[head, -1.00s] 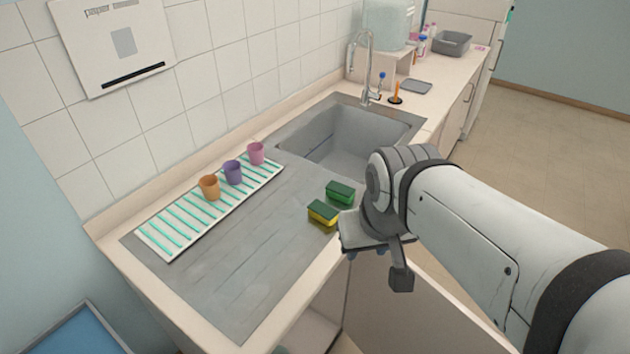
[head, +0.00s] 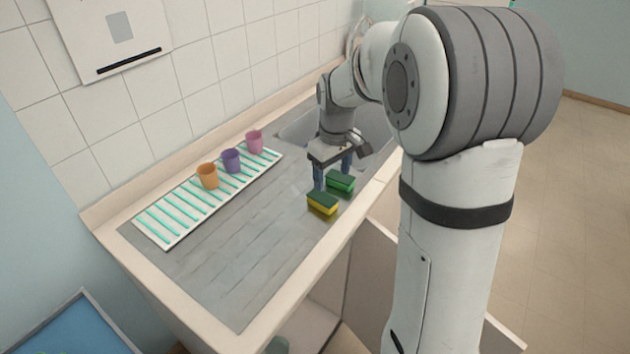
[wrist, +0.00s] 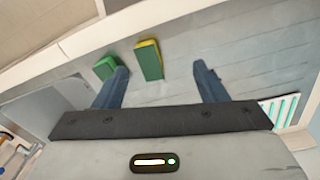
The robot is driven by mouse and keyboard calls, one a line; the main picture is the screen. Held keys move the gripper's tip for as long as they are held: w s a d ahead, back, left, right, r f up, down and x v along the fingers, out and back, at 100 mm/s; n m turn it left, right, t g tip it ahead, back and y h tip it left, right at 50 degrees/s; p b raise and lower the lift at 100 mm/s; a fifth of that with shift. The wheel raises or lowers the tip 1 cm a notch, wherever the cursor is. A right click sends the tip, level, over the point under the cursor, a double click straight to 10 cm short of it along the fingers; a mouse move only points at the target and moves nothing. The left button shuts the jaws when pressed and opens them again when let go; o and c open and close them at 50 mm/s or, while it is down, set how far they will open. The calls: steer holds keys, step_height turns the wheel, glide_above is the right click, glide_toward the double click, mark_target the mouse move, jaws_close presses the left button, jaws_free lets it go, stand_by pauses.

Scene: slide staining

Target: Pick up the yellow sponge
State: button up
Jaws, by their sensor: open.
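The yellow sponge (head: 322,205) has a dark green top and lies on the grey drainboard near the counter's front edge. In the wrist view the yellow sponge (wrist: 150,60) lies beyond the fingertips, between their lines. A green sponge (head: 340,181) lies just behind it toward the sink; in the wrist view this green sponge (wrist: 106,67) is close to the left fingertip. My gripper (head: 333,180) points down over the drainboard, open and empty, on the sink side of the yellow sponge. The wrist view shows the two blue fingers of my gripper (wrist: 160,72) wide apart.
A striped mat (head: 165,224) holds an orange cup (head: 207,176), a purple cup (head: 231,161) and a pink cup (head: 254,142). The sink (head: 298,129) is partly hidden behind my arm. The near drainboard (head: 235,270) is clear.

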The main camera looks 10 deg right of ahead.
steer(key=n+g, duration=0.1)
steer(key=n, duration=0.1)
glide_above(326, 199)
step_height(326, 199, down, 8)
steer(key=shift+r, duration=0.1)
step_height(326, 199, down, 8)
steer(key=shift+r+p, duration=0.1)
steer(key=shift+p, duration=0.75)
steer(key=shift+c, duration=0.3)
steer(key=c, duration=1)
